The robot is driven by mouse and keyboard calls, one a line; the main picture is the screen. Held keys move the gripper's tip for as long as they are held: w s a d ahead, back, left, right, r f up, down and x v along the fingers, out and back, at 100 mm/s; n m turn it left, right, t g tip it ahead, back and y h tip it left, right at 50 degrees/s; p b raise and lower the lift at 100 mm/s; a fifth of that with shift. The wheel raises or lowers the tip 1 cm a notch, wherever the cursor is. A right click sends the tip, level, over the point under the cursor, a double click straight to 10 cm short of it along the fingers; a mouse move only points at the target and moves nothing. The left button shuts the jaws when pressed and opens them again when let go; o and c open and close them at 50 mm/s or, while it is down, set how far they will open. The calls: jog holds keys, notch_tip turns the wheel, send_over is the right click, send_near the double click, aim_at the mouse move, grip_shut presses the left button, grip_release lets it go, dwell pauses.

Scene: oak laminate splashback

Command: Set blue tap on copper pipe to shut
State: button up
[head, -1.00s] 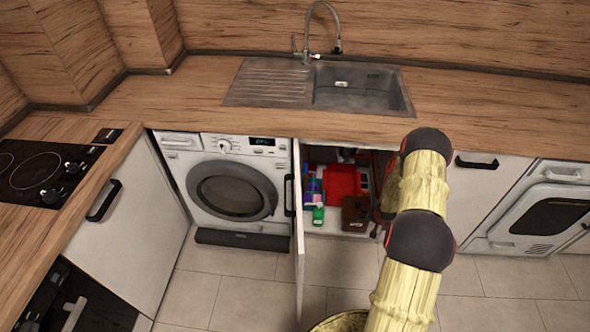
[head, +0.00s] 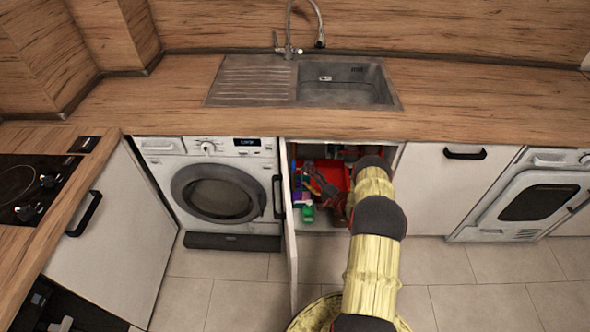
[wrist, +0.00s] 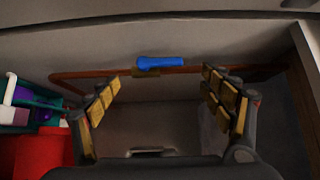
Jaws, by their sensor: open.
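In the wrist view a blue tap handle (wrist: 161,63) sits on a horizontal copper pipe (wrist: 205,70) along the back of the cabinet. The handle lies roughly in line with the pipe, with a brass-coloured body just under its left end. My gripper (wrist: 172,88) is open and empty, its padded fingers apart, with the tap beyond and between them. The fingers look clear of the tap and pipe. In the head view my gripper (head: 320,184) is inside the open sink cabinet. The tap cannot be made out there.
A red container (wrist: 38,155) and a teal caddy with bottles (wrist: 40,110) stand left of my gripper. A green bottle (head: 309,213) stands at the cabinet front. The open cabinet door (head: 290,240) bounds the left, and a side panel (wrist: 308,70) bounds the right.

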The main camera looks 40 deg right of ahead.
aim_at(293, 167)
jog(key=w, duration=0.2)
jog(key=w+b, duration=0.1)
jog(key=w, duration=0.1)
jog(key=w+a+b, duration=0.1)
jog(key=w, duration=0.2)
jog(key=shift+c, duration=0.6)
jog(key=c, duration=1.5)
jog(key=shift+c, duration=0.3)
jog(key=shift+a, duration=0.1)
